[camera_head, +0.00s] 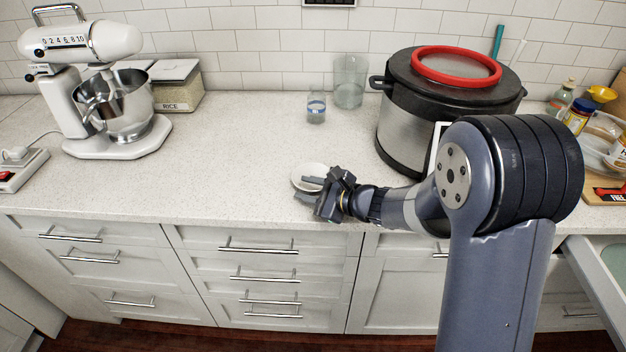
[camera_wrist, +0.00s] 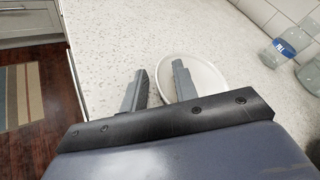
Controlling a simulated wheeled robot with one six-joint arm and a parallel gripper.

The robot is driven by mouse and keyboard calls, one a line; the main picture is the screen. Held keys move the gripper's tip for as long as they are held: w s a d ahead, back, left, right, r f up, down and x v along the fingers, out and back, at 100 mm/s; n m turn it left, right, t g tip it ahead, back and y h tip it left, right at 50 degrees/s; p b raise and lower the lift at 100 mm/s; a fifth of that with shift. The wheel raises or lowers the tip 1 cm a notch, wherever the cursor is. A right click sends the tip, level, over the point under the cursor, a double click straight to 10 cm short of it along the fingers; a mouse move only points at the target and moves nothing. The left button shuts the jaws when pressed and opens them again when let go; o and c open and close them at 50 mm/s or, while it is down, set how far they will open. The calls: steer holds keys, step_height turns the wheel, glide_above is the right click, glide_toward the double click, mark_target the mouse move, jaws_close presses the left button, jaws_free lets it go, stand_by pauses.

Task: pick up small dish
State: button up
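The small dish (camera_head: 308,172) is white, round and shallow. It sits on the speckled white counter near its front edge, partly hidden by my gripper in the head view. In the wrist view the dish (camera_wrist: 205,80) lies just beyond my fingers, and one finger overlaps its near left side. My gripper (camera_head: 306,188) is low at the counter's front edge, reaching left toward the dish. In the wrist view its two fingers (camera_wrist: 158,80) stand apart with nothing visible held between them. I cannot tell whether a finger touches the dish.
A glass jar (camera_head: 316,108) and a clear glass (camera_head: 349,82) stand behind the dish. A large black-and-steel cooker (camera_head: 402,130) with a red ring on its lid stands to the right. A stand mixer (camera_head: 110,110) is at left. The counter between mixer and dish is clear.

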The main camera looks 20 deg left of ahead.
jaws_close()
steer(key=shift+r, duration=0.1)
stand_by(0.4)
